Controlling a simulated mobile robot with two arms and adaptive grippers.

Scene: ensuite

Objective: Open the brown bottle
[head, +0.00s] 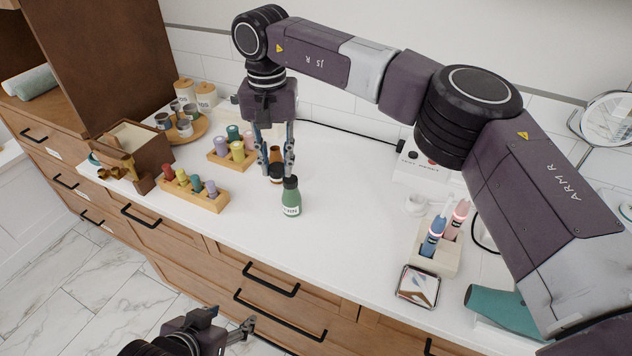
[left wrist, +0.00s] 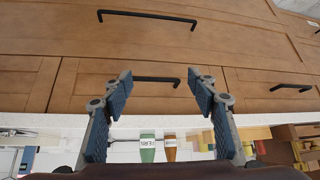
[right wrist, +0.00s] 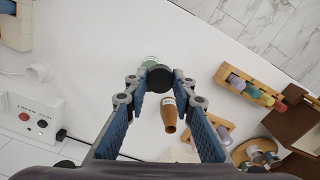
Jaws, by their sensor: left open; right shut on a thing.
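The brown bottle (head: 275,154) stands upright on the white counter, its neck bare and open in the right wrist view (right wrist: 170,116). My right gripper (head: 277,168) is above the counter at the bottle, shut on a black cap (head: 276,174). The cap shows between the fingertips in the right wrist view (right wrist: 160,78), apart from the brown bottle's neck. My left gripper (left wrist: 158,88) is open and empty, low in front of the drawers. The brown bottle also shows in the left wrist view (left wrist: 170,150).
A green bottle (head: 291,203) with a black cap stands close in front of my right gripper. Wooden racks of small bottles (head: 190,190) are to the left. A toothbrush holder (head: 434,256) and a small mirror (head: 418,287) are right.

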